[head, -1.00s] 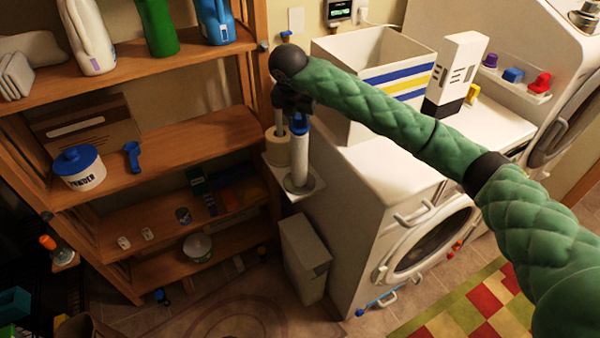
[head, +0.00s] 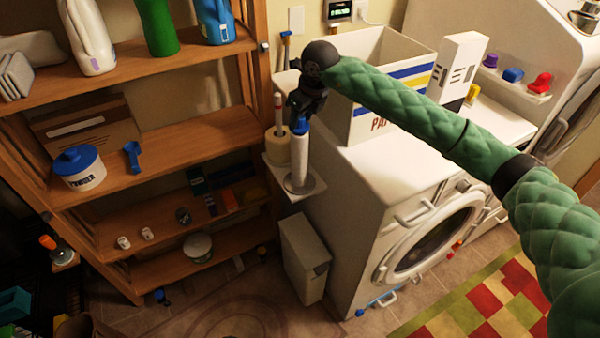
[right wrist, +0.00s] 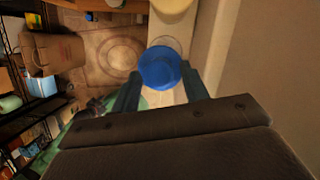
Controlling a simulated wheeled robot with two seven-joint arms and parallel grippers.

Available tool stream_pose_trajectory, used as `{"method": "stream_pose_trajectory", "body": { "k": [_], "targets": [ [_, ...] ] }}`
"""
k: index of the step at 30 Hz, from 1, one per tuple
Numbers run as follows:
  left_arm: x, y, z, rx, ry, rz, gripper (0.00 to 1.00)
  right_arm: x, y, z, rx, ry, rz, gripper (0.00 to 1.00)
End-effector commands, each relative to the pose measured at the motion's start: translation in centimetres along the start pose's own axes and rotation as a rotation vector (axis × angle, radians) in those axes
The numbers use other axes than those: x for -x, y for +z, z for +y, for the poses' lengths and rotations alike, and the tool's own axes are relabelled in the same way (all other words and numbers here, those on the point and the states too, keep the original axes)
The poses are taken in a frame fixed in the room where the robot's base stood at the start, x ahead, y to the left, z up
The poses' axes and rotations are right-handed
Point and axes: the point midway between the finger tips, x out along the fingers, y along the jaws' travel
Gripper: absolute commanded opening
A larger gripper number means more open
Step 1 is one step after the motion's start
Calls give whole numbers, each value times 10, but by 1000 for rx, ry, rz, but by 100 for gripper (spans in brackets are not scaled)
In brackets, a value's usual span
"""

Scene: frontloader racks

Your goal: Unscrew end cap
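A blue end cap (head: 301,126) sits on top of an upright white roll on a stand (head: 299,160) beside the washer. My right gripper (head: 302,118) points down at the cap from above. In the right wrist view the blue cap (right wrist: 160,67) lies between the tips of the right gripper's two dark fingers (right wrist: 161,78). The fingers are apart, one on each side, close to the cap's edges; firm contact cannot be made out. The roll below the cap is mostly hidden in that view. My left gripper is not in view.
A second, cream roll (head: 278,146) stands just behind. Wooden shelves (head: 180,140) with bottles and tubs stand at left. A slim bin (head: 305,260) is below.

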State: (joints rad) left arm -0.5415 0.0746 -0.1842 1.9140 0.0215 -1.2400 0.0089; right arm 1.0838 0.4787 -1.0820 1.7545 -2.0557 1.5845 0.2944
Motion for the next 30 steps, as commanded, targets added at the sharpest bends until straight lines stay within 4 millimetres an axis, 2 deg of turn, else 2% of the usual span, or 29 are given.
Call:
{"method": "stream_pose_trajectory", "body": {
  "k": [24,30],
  "targets": [
    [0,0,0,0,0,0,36,5,2,0,-6,-2,1,48],
    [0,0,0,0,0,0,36,5,2,2,-166,-52,2,48]
  ]
}}
